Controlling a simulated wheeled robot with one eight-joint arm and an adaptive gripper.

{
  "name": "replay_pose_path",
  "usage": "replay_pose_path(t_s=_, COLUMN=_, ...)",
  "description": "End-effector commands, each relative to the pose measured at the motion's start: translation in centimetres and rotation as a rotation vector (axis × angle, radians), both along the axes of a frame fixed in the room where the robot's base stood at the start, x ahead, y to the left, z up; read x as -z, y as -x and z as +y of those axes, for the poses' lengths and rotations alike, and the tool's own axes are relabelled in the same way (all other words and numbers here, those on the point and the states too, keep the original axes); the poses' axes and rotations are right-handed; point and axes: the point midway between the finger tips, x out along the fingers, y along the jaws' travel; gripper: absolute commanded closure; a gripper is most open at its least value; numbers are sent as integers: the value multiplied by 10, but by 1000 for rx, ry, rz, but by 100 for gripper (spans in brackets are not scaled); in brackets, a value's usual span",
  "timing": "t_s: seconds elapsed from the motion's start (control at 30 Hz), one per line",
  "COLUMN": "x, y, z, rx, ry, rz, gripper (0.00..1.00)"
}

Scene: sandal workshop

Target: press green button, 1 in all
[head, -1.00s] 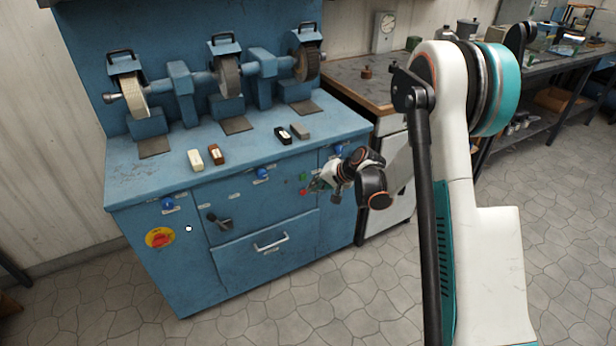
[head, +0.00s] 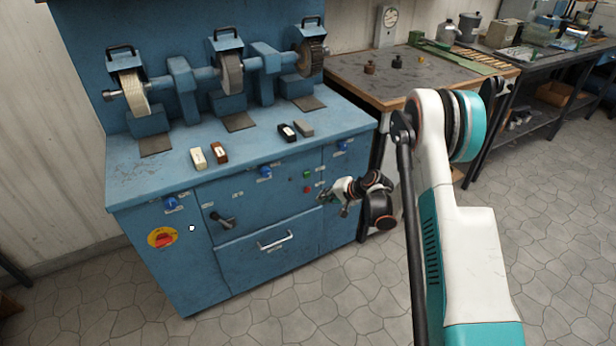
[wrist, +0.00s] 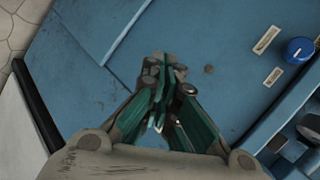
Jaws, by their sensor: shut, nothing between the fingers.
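The green button (head: 307,174) shows on the front panel of the blue grinding machine (head: 200,270), just above a red button (head: 306,189). I cannot tell whether the green button is pushed in. My gripper (head: 321,196) is shut and empty, a little right of and below the green button in the head view. In the wrist view its green fingers (wrist: 163,92) meet in front of the plain blue panel. Neither button shows in the wrist view.
A blue knob (wrist: 298,50) shows at the right of the wrist view. The machine's drawer handle (head: 272,240) and a black lever (head: 222,219) stick out from its front. A wooden-topped bench (head: 350,75) stands at right. The tiled floor (head: 330,300) in front is clear.

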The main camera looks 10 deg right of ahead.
Motion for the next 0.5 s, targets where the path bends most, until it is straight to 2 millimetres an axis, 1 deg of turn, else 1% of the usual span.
replay_pose_path(t_s=0.17, x=0, y=-12, z=4, rx=-1, ry=0, rz=1, gripper=100)
replay_pose_path(t_s=0.5, x=0, y=-54, z=18, rx=-1, ry=0, rz=0, gripper=100)
